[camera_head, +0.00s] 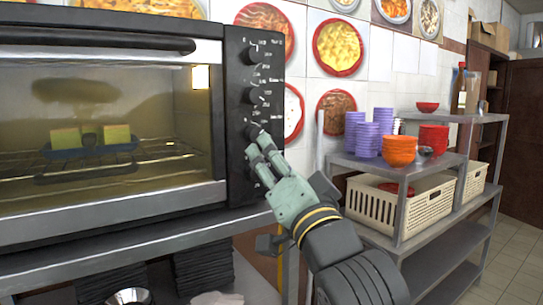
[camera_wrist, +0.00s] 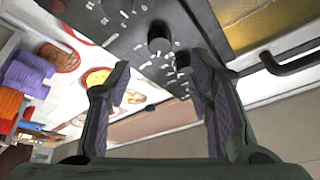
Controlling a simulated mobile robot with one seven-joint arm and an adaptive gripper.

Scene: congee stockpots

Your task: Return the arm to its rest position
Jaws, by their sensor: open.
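My gripper (camera_head: 262,158) is raised in front of the oven's control panel (camera_head: 254,100), by the lowest of its knobs (camera_head: 252,132). In the wrist view my gripper (camera_wrist: 165,90) has its two fingers spread apart with nothing between them. A dark knob (camera_wrist: 159,40) shows beyond the fingers there. Whether a fingertip touches the panel or a knob, I cannot tell. The oven (camera_head: 110,215) has its glass door closed, with a light on inside. A blue tray (camera_head: 92,149) with two yellow-green blocks (camera_head: 66,138) sits on the rack inside.
A metal shelf (camera_head: 440,168) at the right holds purple bowls (camera_head: 366,138), orange bowls (camera_head: 399,150) and red bowls (camera_head: 433,138). Cream baskets (camera_head: 425,205) stand on its lower level. The oven stands on a metal table (camera_head: 130,233) with dark stacks underneath. Floor (camera_head: 510,260) is clear at the far right.

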